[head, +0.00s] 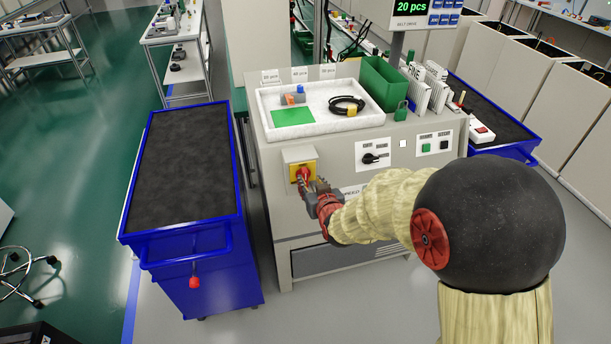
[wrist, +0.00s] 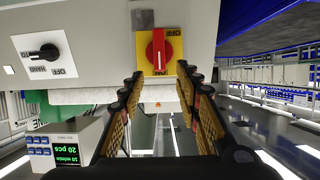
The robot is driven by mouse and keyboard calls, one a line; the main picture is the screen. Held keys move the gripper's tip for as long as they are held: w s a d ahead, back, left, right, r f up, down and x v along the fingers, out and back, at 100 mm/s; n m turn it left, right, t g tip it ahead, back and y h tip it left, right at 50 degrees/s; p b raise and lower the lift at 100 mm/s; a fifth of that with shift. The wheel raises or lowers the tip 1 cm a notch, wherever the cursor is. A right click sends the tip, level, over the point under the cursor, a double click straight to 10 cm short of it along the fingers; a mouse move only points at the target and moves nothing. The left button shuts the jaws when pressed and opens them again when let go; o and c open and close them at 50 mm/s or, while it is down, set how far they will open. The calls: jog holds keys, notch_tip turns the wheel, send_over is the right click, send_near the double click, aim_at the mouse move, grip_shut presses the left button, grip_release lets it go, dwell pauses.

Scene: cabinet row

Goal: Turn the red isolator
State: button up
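The red isolator (head: 303,173) is a rotary handle on a yellow plate, on the front left of the grey cabinet (head: 350,220). In the wrist view the red isolator (wrist: 158,50) stands at the top centre, its handle in line with the picture's vertical, with OFF lettering on the yellow plate (wrist: 172,33). My gripper (head: 318,186) is close in front of the plate in the head view. In the wrist view my gripper (wrist: 160,80) has its two fingers spread wide, with nothing between them. The handle lies just beyond the fingertips; contact cannot be told.
A black selector knob (wrist: 45,52) is on the same panel; it also shows in the head view (head: 370,158). A white tray (head: 345,121) and a green bin (head: 385,83) stand on the cabinet. A blue trolley (head: 190,235) stands close on the left. Open floor (head: 60,170) lies further left.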

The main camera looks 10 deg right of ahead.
aim_at(306, 175)
jog(key=b+x, duration=0.2)
jog(key=x, duration=0.5)
jog(key=shift+w, duration=0.15)
jog(key=shift+c, duration=0.2)
jog(key=c, duration=0.7)
grip_shut()
